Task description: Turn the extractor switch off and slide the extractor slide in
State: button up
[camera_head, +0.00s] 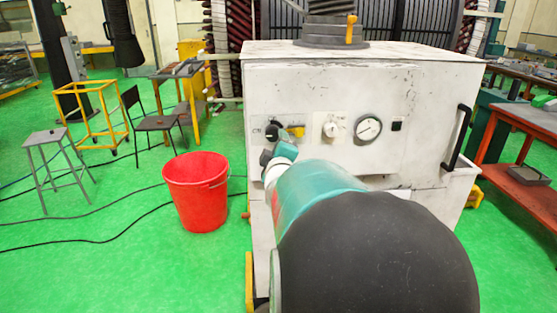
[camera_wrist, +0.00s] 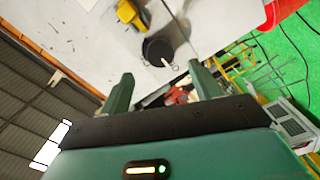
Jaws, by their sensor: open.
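The white extractor cabinet (camera_head: 430,85) stands ahead in the head view. A black rotary switch (camera_head: 272,132) sits at the left of its front panel, beside a yellow part (camera_head: 298,131). In the wrist view, the black switch (camera_wrist: 156,50) shows a pale pointer, with the yellow part (camera_wrist: 130,14) near it. A yellow handle (camera_head: 351,30), which looks like the extractor slide's, stands upright on the grey duct collar on top. My gripper (camera_wrist: 161,73) is open and empty, its green fingers apart just short of the switch. In the head view, my gripper (camera_head: 272,153) is partly hidden by my wrist.
The panel also has a white knob (camera_head: 330,129), a round gauge (camera_head: 368,129) and a small black square. A black handle (camera_head: 459,138) is at the right. A red bucket (camera_head: 196,195) stands on the green floor at left. A red bench (camera_head: 520,125) is at right.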

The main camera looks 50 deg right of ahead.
jog(key=v, duration=0.6)
jog(key=shift+s+a, duration=0.1)
jog(key=shift+a, duration=0.1)
